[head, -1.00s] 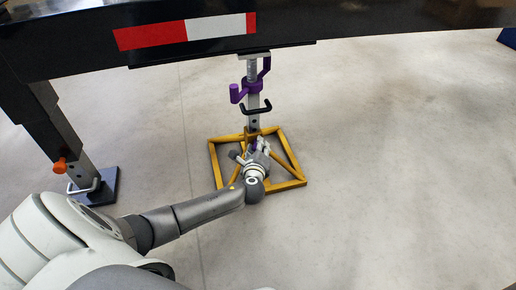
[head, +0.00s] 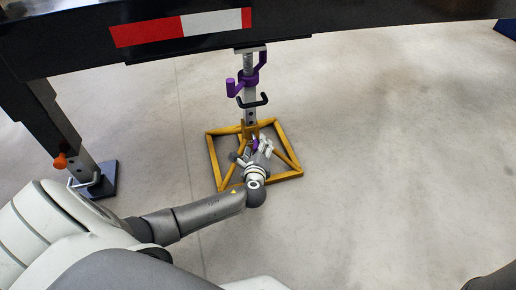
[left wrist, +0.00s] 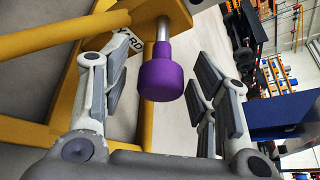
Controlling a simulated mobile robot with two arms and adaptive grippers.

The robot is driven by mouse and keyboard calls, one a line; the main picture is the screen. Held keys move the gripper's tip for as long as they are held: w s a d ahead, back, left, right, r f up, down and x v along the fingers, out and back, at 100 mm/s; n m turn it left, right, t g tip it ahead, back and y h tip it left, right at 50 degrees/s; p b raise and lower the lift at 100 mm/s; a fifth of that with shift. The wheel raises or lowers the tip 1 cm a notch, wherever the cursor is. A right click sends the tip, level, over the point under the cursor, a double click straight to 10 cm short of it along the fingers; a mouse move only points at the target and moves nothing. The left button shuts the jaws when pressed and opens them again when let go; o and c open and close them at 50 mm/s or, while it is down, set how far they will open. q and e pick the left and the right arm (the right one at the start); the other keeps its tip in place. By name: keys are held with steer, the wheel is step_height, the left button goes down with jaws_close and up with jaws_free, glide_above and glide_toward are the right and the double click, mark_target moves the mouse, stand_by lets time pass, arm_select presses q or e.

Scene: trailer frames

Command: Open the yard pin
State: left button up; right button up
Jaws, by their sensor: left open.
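The yard pin's purple knob (left wrist: 160,78) on a bright metal shaft shows large in the left wrist view, at the yellow stand (left wrist: 75,110) marked with partly hidden lettering. In the head view the purple knob (head: 255,143) is small at the foot of the grey post (head: 250,117), inside the yellow frame. My left gripper (head: 253,149) is open over the frame's middle. Its fingers stand on either side of the knob, with gaps visible and no grip on it. My right gripper is not in view.
Above is a dark trailer beam with a red and white strip (head: 182,27). A purple crank piece (head: 246,82) and black handle (head: 254,102) are on the post. A dark leg with an orange knob (head: 60,161) stands left. The floor to the right is clear.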

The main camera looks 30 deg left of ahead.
arm_select(q)
steer(key=shift+s+d, duration=0.1)
steer(key=v, duration=1.1)
steer(key=shift+s+d+r, duration=0.15)
steer(key=shift+s+d, duration=0.05)
steer(key=shift+s, duration=0.1)
